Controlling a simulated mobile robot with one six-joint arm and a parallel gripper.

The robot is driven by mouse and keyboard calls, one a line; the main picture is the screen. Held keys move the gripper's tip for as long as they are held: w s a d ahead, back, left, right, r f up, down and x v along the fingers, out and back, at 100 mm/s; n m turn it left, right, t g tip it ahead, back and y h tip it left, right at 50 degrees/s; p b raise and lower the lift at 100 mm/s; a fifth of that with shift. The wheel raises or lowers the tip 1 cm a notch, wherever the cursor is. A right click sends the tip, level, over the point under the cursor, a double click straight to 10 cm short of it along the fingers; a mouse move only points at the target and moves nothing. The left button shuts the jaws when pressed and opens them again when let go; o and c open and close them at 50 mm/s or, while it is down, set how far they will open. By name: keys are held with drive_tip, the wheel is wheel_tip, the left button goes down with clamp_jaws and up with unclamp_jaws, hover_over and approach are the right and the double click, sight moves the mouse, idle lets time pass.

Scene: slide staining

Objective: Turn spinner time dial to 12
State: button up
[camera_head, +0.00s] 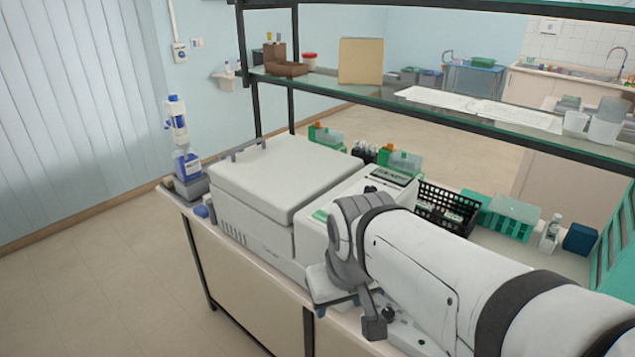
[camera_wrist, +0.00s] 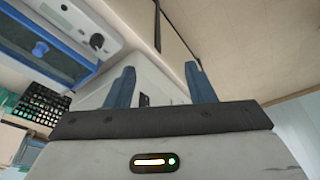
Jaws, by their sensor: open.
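The spinner appears to be the white benchtop machine with a large pale lid (camera_head: 285,175) in the head view. Its top panel (camera_head: 390,176) carries a small dark display. My arm covers much of its right front, and no time dial is readable there. In the wrist view, my gripper (camera_wrist: 160,84) is open, with two blue fingers apart and nothing between them. A white machine body (camera_wrist: 152,78) shows behind the fingers. At upper left, a pale panel with a round knob (camera_wrist: 97,41) stands clear of the fingers; I cannot tell whether it is the time dial.
A black rack (camera_head: 450,207) and a green-based box (camera_head: 513,210) stand right of the machine. A blue-labelled bottle (camera_head: 186,163) stands at the bench's left end. The shelf (camera_head: 440,112) runs above the bench. The floor (camera_head: 110,275) at left is clear.

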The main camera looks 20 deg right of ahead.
drive_tip(key=w+d+r+n+g, duration=0.1)
drive_tip(key=w+d+r+n, duration=0.2)
drive_tip(key=w, duration=0.4)
drive_tip(key=w+d+r+n+g+b, duration=0.1)
drive_tip(key=w+d+r+n, duration=0.2)
drive_tip(key=w, duration=0.5)
drive_tip(key=w+d+r+n, duration=0.3)
drive_tip(key=w+d+r, duration=0.1)
drive_tip(key=w, duration=0.3)
drive_tip(key=shift+w+d+g, duration=0.25)
drive_tip(key=shift+d+g, duration=0.05)
drive_tip(key=shift+g, duration=0.1)
drive_tip(key=shift+w+d, duration=0.15)
drive_tip(key=shift+f, duration=0.35)
wheel_tip(320, 180, down, 7)
drive_tip(key=shift+w+d+r, duration=0.1)
drive_tip(key=shift+w, duration=0.05)
drive_tip(key=shift+c, duration=0.3)
drive_tip(key=c, duration=0.9)
